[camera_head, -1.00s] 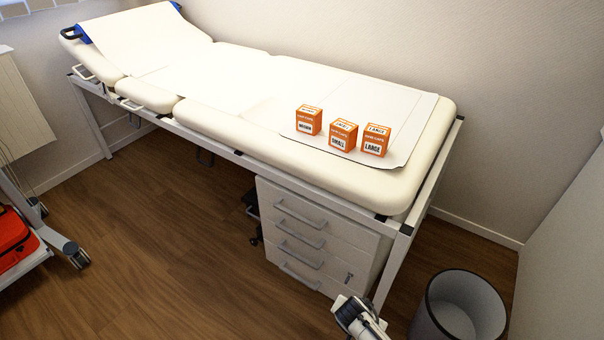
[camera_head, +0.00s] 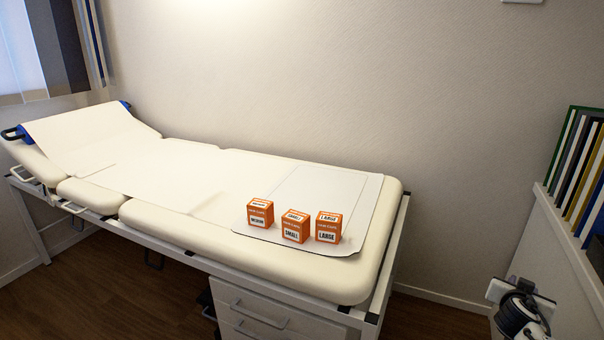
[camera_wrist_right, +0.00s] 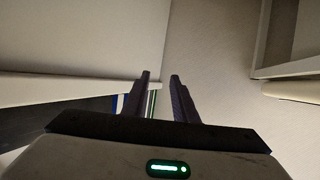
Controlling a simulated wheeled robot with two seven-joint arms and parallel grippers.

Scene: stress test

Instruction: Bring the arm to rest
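My right arm comes into the head view at the lower right, where its end (camera_head: 520,312) shows close to the right wall; its fingers cannot be made out there. In the right wrist view my right gripper (camera_wrist_right: 160,76) has its two dark fingers apart with nothing between them. My left gripper is not in view. Three orange-and-white boxes stand on the couch: the medium box (camera_head: 260,213), the small box (camera_head: 295,227) and the large box (camera_head: 328,227). My right arm is well apart from them.
The cream examination couch (camera_head: 150,225) runs along the back wall, with a drawer unit (camera_head: 262,318) under it. Upright folders (camera_head: 575,165) stand on a pale surface at the right. Folder-like coloured edges (camera_wrist_right: 136,104) also show in the right wrist view.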

